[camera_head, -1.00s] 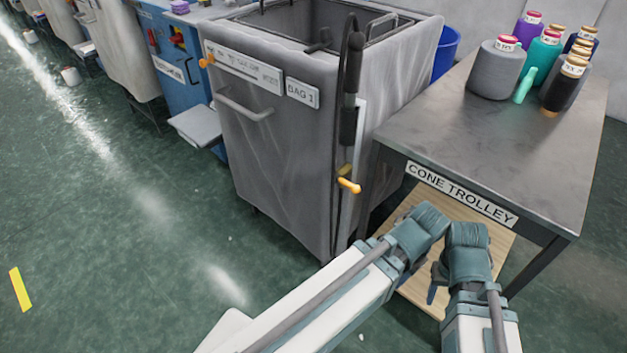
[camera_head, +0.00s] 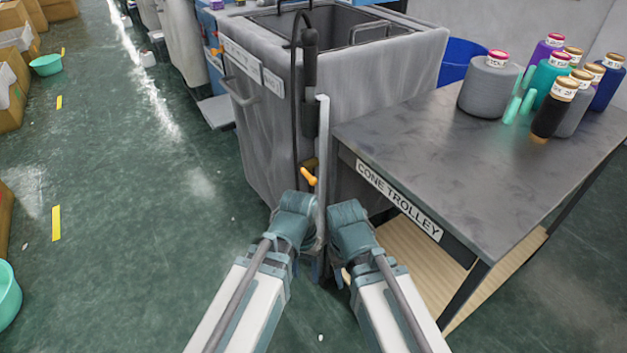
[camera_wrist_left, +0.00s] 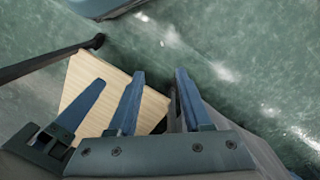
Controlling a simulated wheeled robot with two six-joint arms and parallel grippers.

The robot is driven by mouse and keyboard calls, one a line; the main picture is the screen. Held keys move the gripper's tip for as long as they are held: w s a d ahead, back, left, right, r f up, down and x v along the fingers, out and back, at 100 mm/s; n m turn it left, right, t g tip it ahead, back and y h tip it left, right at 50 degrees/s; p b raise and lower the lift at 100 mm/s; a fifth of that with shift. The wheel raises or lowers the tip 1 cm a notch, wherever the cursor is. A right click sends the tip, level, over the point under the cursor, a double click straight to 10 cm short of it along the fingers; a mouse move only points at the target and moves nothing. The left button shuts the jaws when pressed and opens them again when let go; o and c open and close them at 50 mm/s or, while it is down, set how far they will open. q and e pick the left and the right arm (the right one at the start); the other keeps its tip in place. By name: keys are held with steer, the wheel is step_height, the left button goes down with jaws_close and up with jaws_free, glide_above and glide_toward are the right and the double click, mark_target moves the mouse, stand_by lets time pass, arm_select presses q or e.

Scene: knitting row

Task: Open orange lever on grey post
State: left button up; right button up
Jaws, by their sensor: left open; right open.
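The orange lever (camera_head: 309,176) sits low on the near corner of the grey bag cart, beside the upright grey post (camera_head: 322,150). My left gripper (camera_head: 308,264) is below the lever and apart from it; its fingers are mostly hidden behind its wrist. In the left wrist view my left gripper (camera_wrist_left: 158,98) is open with nothing between its fingers. My right gripper (camera_head: 338,272) is open, just right of the left one, beyond the post's lower end; its fingers are partly hidden. The lever is not in the left wrist view.
The cone trolley (camera_head: 400,150) stands close on the right, with several yarn cones on top and a wooden lower shelf (camera_head: 430,245). The bag cart (camera_head: 390,70) stands ahead. Green floor (camera_head: 130,230) is free on the left, with cartons (camera_head: 8,90) at its far edge.

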arm_select(q)
steer(key=w+d+f+n+h+b, duration=0.2)
steer(key=w+d+f+h+b, duration=0.1)
steer(key=w+h+b, duration=0.15)
steer(key=n+t+h+b, duration=0.3)
steer(key=t+h+b, duration=0.3)
steer(key=h+b, duration=0.7)
glide_toward(307, 175)
steer(key=shift+g+h, duration=0.4)
steer(key=shift+h, duration=0.25)
steer(key=p+x, duration=0.1)
steer(key=x, duration=0.3)
steer(key=f+p+x, duration=0.1)
steer(key=p+x, duration=0.1)
steer(key=x, duration=0.3)
steer(key=p+x, duration=0.2)
steer(key=x, duration=0.2)
steer(key=shift+w+d+f, duration=0.2)
steer(key=shift+w+f, duration=0.1)
steer(key=shift+w, duration=0.1)
arm_select(e)
step_height(307, 175, down, 14)
arm_select(q)
jaws_close()
